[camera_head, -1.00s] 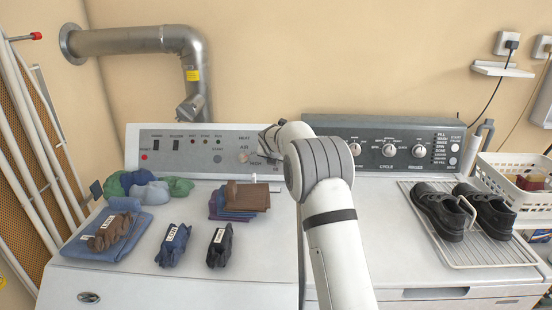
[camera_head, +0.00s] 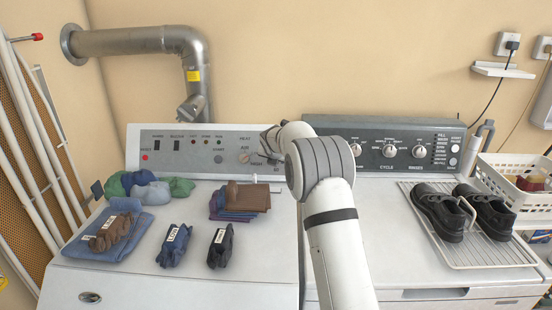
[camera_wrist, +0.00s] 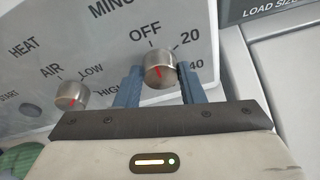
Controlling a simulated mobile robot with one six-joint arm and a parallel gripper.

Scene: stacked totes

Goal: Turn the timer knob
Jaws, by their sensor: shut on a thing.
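The timer knob (camera_wrist: 160,72) is a silver cylinder with a red pointer mark, on the white dryer panel below the word OFF in the wrist view. My gripper (camera_wrist: 160,84) has its two blue-grey fingers on either side of this knob and is shut on it. The red mark points up and slightly left, near OFF; numbers 20 and 40 stand to its right. In the head view my arm hides the timer knob and my fingers.
A smaller heat knob (camera_wrist: 71,96) sits left of my gripper; it also shows in the head view (camera_head: 244,157). Folded brown cloth (camera_head: 246,196) and several dark bundles lie on the dryer top. The grey washer panel (camera_head: 385,130) stands to the right, with black shoes (camera_head: 440,212) on a rack.

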